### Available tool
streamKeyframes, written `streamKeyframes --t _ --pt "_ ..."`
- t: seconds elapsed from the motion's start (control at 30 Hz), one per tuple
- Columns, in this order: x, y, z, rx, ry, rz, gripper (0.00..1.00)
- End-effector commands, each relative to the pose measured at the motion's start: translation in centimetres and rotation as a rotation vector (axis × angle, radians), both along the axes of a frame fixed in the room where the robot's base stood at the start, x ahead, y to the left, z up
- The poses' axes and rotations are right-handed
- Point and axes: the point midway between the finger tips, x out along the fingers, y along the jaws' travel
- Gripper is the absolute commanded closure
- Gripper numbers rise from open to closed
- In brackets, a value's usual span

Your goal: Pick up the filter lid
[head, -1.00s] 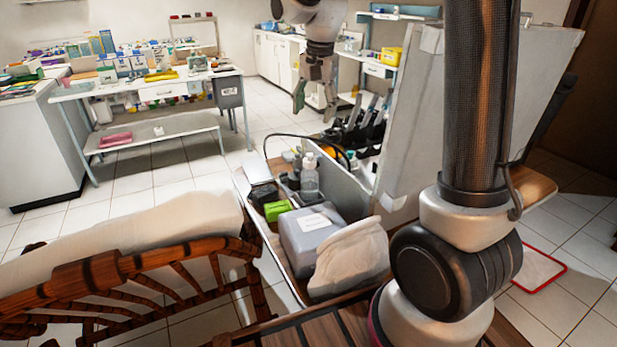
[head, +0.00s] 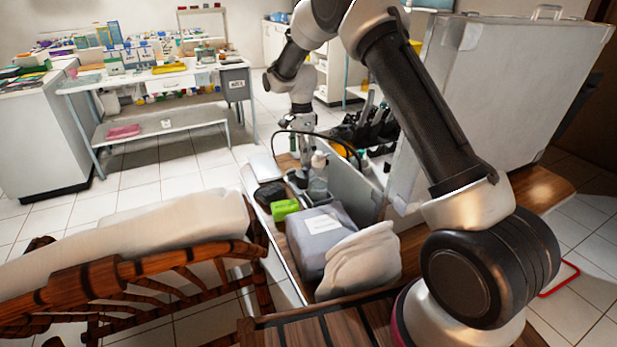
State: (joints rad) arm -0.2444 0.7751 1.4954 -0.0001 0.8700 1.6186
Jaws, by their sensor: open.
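I cannot pick out the filter lid with certainty; small dark parts beside the clear bottle (head: 318,183) are too small to tell apart. A black object (head: 269,195) lies to the left of the fingertips.
The open white case (head: 490,100) rises at the right. A wooden chair (head: 150,275) stands left.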

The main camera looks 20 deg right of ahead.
Motion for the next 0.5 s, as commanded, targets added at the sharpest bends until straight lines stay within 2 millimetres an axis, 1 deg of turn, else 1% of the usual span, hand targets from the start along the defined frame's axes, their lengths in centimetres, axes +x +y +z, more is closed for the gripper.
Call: streamKeyframes --t 0.03,0.1,0.27,0.4,0.5 --pt "-0.1 0.0 -0.7 -0.001 0.004 0.0 0.36" --pt "-0.1 -0.1 -1.5 -0.001 0.003 0.0 0.36" --pt "-0.3 -0.3 -2.9 -0.001 0.003 0.0 0.36" --pt "-0.8 -0.8 -5.1 -0.001 0.004 0.0 0.36" --pt "-0.7 -0.8 -6.6 -0.001 0.003 0.001 0.36"
